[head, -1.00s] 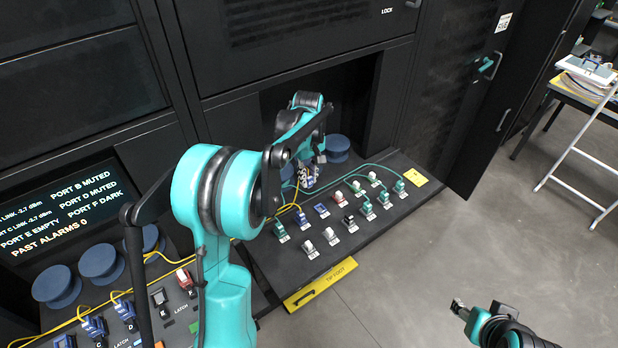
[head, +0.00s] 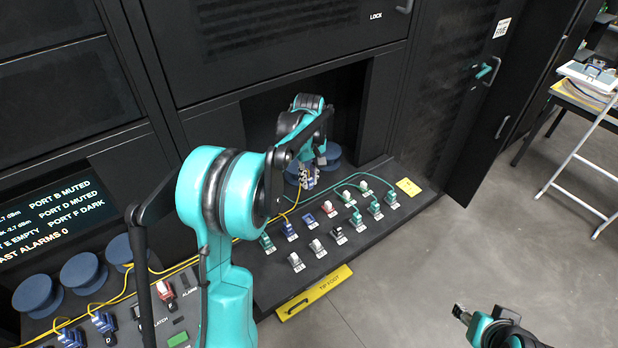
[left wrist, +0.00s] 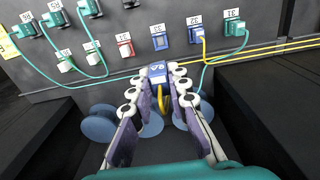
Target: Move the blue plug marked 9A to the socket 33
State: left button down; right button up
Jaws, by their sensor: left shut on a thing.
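My left gripper (left wrist: 158,84) is shut on the blue plug (left wrist: 158,72), whose white label shows turned around in the left wrist view. A yellow cable hangs from the plug between the fingers. In the head view the left gripper (head: 309,178) is above the panel's back edge, behind the row of sockets. The blue socket 33 (left wrist: 160,42) is beyond the plug and apart from it, with no cable in it; it also shows in the head view (head: 309,219). My right gripper (head: 462,312) is low at the right, away from the panel; its jaw opening is unclear.
Blue socket 32 (left wrist: 196,35) with a yellow cable and red socket 34 (left wrist: 125,50) flank socket 33. Green plugs (left wrist: 236,28) trail green cables across the panel. Blue spools (left wrist: 100,124) stand behind. A dark recess wall (head: 345,110) rises behind the gripper.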

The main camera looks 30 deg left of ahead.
aim_at(309, 189)
pick_arm(q)
jog(key=shift+f+b, duration=5.25)
jog(key=shift+f, duration=2.6)
jog(key=shift+f+b, duration=0.5)
jog(key=shift+f, duration=0.15)
jog(key=c, duration=1.4)
grip_release()
notch_tip(309, 189, up, 12)
jog(key=shift+s+d+r, duration=0.1)
jog(key=shift+s+r, duration=0.05)
jog(key=s+d+r+m+t, duration=0.3)
jog(key=s+d+r+m, duration=0.15)
jog(key=s+d, duration=0.4)
jog(key=s+d+f+m+t, duration=0.2)
jog(key=s+f+m, duration=0.1)
jog(key=s, duration=0.4)
jog(key=s+d+f+m+t, duration=0.2)
jog(key=s+f+m, duration=0.1)
jog(key=s+m, duration=0.2)
jog(key=s, duration=0.2)
jog(key=shift+s+d+f, duration=0.3)
jog(key=shift+d+f, duration=0.05)
jog(key=shift+f, duration=0.05)
